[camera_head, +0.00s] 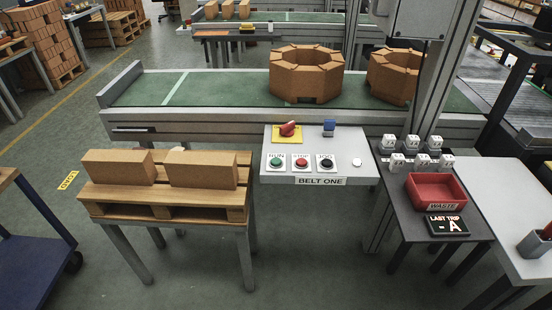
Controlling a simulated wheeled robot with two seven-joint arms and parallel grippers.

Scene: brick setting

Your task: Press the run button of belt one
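The white BELT ONE panel (345,143) stands in front of the green conveyor belt (215,90). Along its front are a green button (276,162), a red button (302,163) and a black button (325,163), each on a white plate. The small lettering above them is hard to read; the green one's label looks like RUN. A red knob (289,128) sits on a yellow plate behind the buttons. A blue part (329,126) stands to its right, and a small white disc (357,162) is at the right. Neither of my grippers is in view.
Two octagonal brick-coloured rings sit on the belt; one is the left ring (305,75). A pallet table (165,210) with two blocks stands left of the panel. At right, a dark table holds a red WASTE bin (436,191), a LAST TRIP sign (446,226) and several white units.

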